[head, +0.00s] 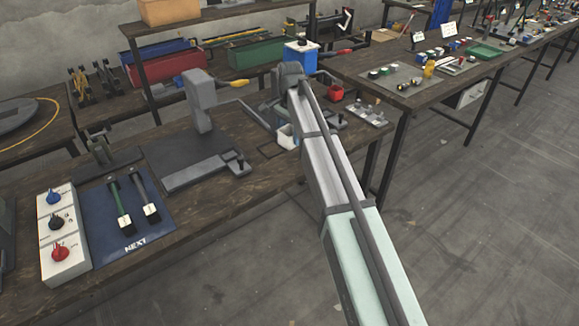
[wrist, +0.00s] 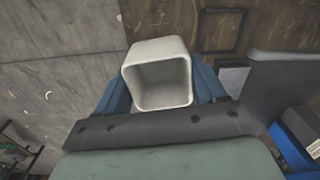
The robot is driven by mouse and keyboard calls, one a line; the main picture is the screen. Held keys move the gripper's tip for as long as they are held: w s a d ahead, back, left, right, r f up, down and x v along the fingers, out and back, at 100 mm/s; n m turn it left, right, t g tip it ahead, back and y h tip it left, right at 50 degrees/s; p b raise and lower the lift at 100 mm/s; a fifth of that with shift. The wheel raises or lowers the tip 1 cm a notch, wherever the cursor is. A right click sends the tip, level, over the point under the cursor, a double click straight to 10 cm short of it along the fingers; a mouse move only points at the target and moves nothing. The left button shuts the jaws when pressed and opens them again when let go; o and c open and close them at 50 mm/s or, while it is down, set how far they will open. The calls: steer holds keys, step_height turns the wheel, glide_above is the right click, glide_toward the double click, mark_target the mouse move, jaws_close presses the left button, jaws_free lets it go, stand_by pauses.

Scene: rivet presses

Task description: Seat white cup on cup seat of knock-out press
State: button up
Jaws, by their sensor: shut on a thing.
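The white cup (wrist: 155,50) is a squarish, rounded cup, seen in the wrist view with its open mouth toward the camera. My gripper (wrist: 161,88) has a blue finger on each side of it and is shut on it. In the head view the white cup (head: 286,137) shows low beside my arm, over the far part of the bench; my arm hides part of it. A grey press (head: 203,100) with a yellow handle stands left of it. A red-handled lever (head: 339,52) shows behind my arm. I cannot tell which is the knock-out press; no cup seat is clearly visible.
A red cup (head: 336,92) and a grey plate with small posts (head: 361,115) are right of my arm. A thin dark square frame (wrist: 224,31) lies on the bench near the white cup. A blue mat (head: 103,228) with two tools and a switch box (head: 62,238) are nearer.

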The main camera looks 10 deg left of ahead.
steer(key=shift+m, duration=0.7)
steer(key=shift+f, duration=4.8)
steer(key=shift+f, duration=0.15)
steer(key=o, duration=1.1)
